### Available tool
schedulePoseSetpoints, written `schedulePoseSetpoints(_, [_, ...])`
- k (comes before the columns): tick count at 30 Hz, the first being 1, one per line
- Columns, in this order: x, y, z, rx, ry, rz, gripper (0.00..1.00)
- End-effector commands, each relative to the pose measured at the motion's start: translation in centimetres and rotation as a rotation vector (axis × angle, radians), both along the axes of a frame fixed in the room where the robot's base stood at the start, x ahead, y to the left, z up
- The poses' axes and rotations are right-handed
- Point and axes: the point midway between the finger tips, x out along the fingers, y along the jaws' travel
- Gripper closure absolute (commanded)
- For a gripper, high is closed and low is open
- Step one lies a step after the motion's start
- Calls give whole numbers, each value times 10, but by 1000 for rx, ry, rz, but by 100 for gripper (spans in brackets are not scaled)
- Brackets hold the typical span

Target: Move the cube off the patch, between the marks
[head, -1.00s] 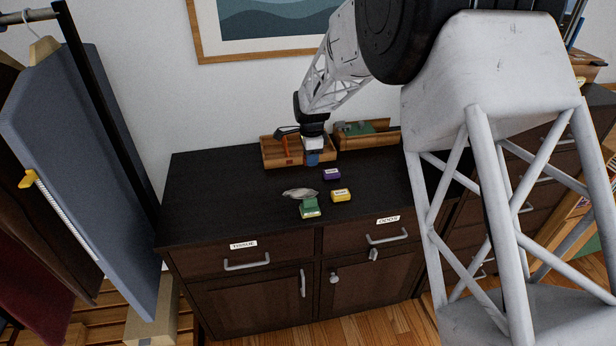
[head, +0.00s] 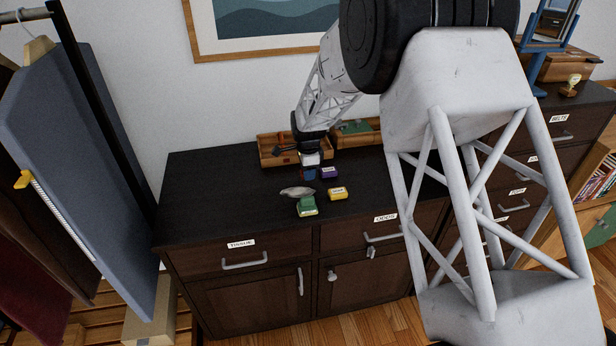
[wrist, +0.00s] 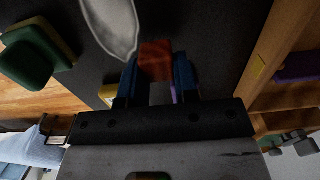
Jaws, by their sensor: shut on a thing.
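My gripper (head: 309,174) is above the dark dresser top, just in front of the wooden tray. In the wrist view its blue fingers (wrist: 157,80) are shut on a red-brown cube (wrist: 156,55). The cube is hard to make out in the head view. A pale grey flat patch (head: 296,191) lies in front of the gripper; it also shows beyond the cube in the wrist view (wrist: 112,22). I cannot tell whether the cube touches the dresser top. I cannot clearly pick out the marks.
A green block (head: 306,206), a yellow block (head: 337,193) and a purple block (head: 329,172) stand near the patch, the purple one close beside my gripper. A wooden tray (head: 268,160) stands behind. The dresser top (head: 215,190) is clear to the left.

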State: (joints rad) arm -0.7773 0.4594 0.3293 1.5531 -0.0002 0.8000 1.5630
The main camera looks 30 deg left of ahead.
Motion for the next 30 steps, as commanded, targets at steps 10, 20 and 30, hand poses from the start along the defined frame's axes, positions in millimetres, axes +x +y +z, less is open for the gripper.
schedulePoseSetpoints(10, [0, 0, -23, 0, 0, 0, 93])
schedulePoseSetpoints(20, [0, 0, -25, 0, 0, 0, 93])
schedulePoseSetpoints(30, [0, 0, -25, 0, 0, 0, 46])
